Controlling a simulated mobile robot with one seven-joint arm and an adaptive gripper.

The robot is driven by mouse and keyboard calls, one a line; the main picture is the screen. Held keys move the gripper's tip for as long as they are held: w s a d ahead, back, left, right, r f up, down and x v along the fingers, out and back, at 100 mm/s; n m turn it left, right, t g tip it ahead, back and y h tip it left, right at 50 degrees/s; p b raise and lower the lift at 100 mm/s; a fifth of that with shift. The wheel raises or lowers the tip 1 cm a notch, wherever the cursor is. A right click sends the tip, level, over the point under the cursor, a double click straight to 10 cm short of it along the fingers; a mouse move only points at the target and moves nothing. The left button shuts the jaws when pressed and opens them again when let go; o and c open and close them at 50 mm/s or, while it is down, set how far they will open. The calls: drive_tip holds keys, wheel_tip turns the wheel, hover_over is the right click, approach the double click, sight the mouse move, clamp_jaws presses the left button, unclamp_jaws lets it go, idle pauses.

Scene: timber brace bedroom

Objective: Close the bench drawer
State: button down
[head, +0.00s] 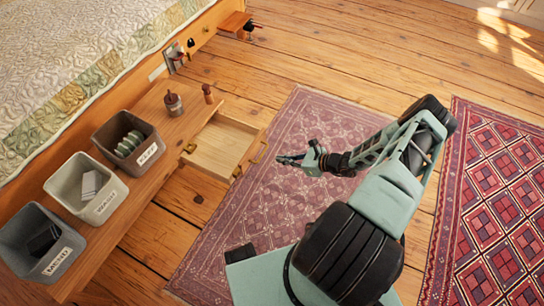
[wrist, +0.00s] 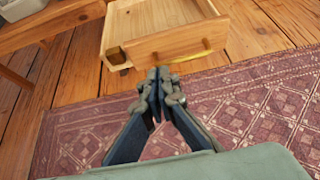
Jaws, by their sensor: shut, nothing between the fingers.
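The bench drawer (head: 222,147) is pulled out of the wooden bench (head: 180,130), and its inside looks empty.
Three labelled bins stand on the bench: a dark one (head: 150,155), a pale one (head: 104,207) and a grey one (head: 62,263). Small bottles (head: 173,102) stand near the drawer. A faded rug (head: 240,220) and a red rug (head: 500,200) cover the wooden floor.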

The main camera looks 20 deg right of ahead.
drive_tip(key=b, duration=0.3)
approach(250, 154)
wheel_tip(250, 154, down, 3)
drive_tip(key=w+a, duration=0.3)
drive_tip(key=shift+a+f, duration=0.1)
drive_tip(key=shift+a, duration=0.05)
drive_tip(key=shift+w+a, duration=0.3)
drive_tip(key=shift+w, duration=0.1)
drive_tip(key=shift+a, duration=0.1)
